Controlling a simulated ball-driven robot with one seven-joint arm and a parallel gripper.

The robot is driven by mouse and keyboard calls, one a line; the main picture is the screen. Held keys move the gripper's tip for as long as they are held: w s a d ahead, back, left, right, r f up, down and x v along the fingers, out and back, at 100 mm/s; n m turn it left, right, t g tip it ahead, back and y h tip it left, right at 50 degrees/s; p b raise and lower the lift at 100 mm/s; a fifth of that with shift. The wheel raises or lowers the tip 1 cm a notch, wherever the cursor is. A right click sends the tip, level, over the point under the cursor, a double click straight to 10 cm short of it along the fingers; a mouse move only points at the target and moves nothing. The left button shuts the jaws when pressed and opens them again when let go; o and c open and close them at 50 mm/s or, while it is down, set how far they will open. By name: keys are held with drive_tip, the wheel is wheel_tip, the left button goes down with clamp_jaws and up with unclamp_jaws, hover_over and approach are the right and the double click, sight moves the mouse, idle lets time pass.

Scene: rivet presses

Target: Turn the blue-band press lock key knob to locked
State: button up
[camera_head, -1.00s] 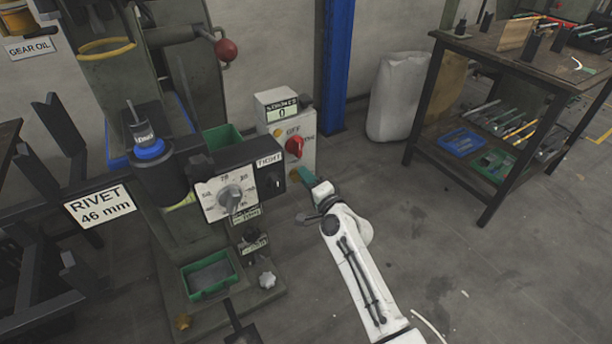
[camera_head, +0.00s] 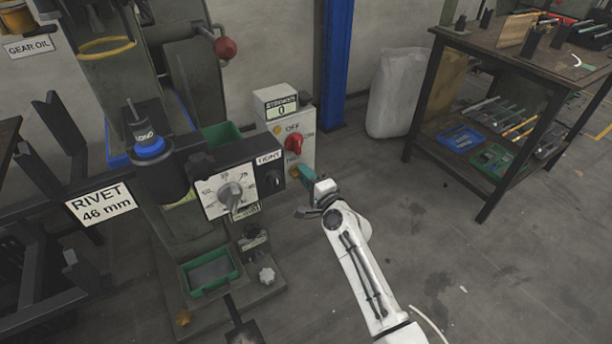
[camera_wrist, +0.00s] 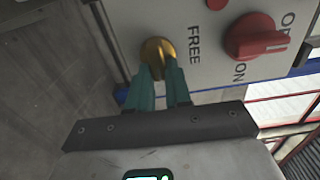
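The blue-band press (camera_head: 215,255) stands at left in the head view, with a blue ring (camera_head: 150,147) on its dark cylinder. Its grey control box (camera_head: 307,152) carries a red switch and, below it, the brass lock key knob (camera_head: 293,171). In the wrist view the knob (camera_wrist: 157,50) sits beside the word FREE on the panel. My gripper (camera_wrist: 158,70) has its teal fingertips on either side of the knob's grip, with brass filling the narrow gap between them. In the head view my gripper (camera_head: 303,178) reaches the box from the right, partly covering the knob area.
The red OFF/ON switch (camera_wrist: 255,37) is close to the right of the knob in the wrist view. A dial plate (camera_head: 228,193) and TIGHT box stand left of the knob. A blue post (camera_head: 335,65), a white sack (camera_head: 398,95) and a workbench (camera_head: 480,55) stand behind.

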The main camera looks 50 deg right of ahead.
drive_tip(key=o, duration=0.4)
drive_tip(key=v, duration=1)
drive_tip(key=shift+s+p, duration=0.3)
drive_tip(key=shift+s, duration=0.1)
drive_tip(key=shift+a, duration=0.2)
